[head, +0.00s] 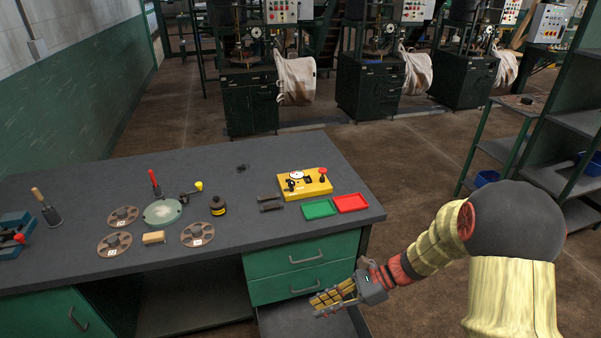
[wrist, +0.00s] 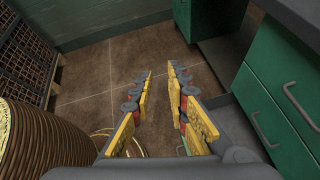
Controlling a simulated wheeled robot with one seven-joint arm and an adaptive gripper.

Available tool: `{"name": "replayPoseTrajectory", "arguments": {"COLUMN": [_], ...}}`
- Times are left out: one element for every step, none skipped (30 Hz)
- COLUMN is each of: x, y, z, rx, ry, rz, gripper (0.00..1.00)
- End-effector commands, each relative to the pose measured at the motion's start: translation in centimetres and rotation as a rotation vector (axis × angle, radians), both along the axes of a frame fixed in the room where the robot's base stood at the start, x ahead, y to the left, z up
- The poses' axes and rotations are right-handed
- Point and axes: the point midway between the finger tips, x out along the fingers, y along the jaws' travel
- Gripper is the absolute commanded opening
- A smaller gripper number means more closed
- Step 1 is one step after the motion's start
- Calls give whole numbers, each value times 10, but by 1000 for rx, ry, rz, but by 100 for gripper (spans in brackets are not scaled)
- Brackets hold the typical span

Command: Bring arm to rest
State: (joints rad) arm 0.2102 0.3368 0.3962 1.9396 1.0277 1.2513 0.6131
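My gripper (head: 318,301) is in front of the green drawers (head: 302,255), below the level of the bench top. Its yellow fingers point left in the head view. In the wrist view my gripper (wrist: 161,74) has its two fingers apart, with bare brown floor showing between them and nothing held. My arm is stretched out low from the right side of the head view, to the right of the bench. The gripper appears clear of the drawer fronts.
The grey bench top (head: 205,158) holds a yellow device (head: 304,184), green tray (head: 319,209), red tray (head: 351,203) and several discs. A dark grey surface, perhaps an open drawer (head: 300,322), lies under my gripper. A shelf rack (head: 557,128) stands right; floor between is free.

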Motion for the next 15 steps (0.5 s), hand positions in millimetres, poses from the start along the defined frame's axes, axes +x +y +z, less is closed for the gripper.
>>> {"name": "replayPoseTrajectory", "arguments": {"x": [-8, -14, -21, -27, -32, -39, -45, -51, -58, -63, -68, -75, -81, -85, -92], "y": [-1, -2, -5, -7, -9, -12, -14, -17, -21, -24, -27, -32, -35, -39, -44], "z": [20, 29, 41, 49, 57, 68, 75, 83, 93, 100, 107, 116, 123, 130, 138], "rx": [-40, -63, -97, -121, -145, -179, -204, -230, -265, -290, -316, -353, -379, -406, -443], "ry": [-70, -109, -164, -201, -241, -295, -334, -373, -424, -464, -502, -554, -591, -630, -679], "rz": [56, 92, 138, 174, 211, 256, 292, 327, 373, 410, 444, 490, 526, 561, 608], "gripper": [16, 16, 16, 16, 16, 16, 16, 16, 16, 16, 16, 16, 16, 16, 16]}}
